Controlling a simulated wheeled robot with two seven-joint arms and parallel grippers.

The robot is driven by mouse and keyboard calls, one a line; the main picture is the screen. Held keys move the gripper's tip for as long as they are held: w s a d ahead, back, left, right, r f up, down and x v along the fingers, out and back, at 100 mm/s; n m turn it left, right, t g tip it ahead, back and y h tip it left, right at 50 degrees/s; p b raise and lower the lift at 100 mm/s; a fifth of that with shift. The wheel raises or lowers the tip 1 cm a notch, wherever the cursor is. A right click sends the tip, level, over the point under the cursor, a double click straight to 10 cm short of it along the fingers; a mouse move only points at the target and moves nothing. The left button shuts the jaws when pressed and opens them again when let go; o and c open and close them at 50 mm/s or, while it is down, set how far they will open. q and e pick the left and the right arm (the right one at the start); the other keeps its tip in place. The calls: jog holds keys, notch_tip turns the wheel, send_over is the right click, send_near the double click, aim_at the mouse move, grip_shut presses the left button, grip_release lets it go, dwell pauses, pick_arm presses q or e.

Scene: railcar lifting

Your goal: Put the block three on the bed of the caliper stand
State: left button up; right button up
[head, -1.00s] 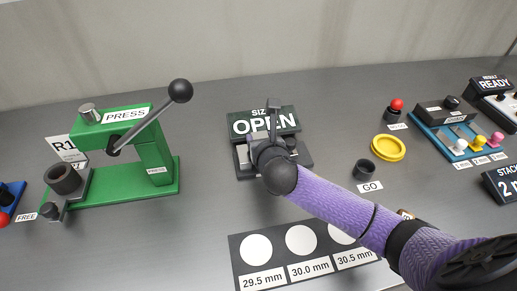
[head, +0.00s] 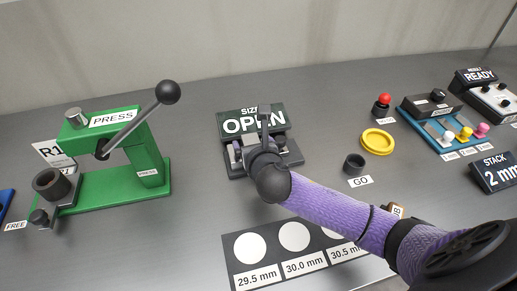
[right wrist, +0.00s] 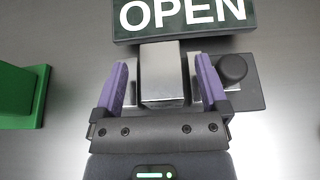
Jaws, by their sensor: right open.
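The caliper stand (head: 293,157) is a dark base with a sign reading OPEN behind it, in the middle of the head view. My right gripper (head: 262,146) is down over the stand, its fingers largely hidden by the wrist in the head view. In the right wrist view the gripper (right wrist: 161,64) is open, one purple finger on each side of a plain silver block (right wrist: 160,88) at the stand (right wrist: 250,95). No number shows on this block, so I cannot tell if it is block three. Contact with the fingers is unclear. My left gripper is out of view.
A green press (head: 150,160) with a long lever stands at left. A size card (head: 250,248) with white circles lies in front, partly under my right arm. A GO cup (head: 354,163), a yellow dish (head: 377,142) and a blue-based panel (head: 440,142) are at right.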

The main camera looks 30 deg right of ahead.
jog(key=p+v, duration=0.3)
jog(key=v, duration=0.7)
dwell(0.7)
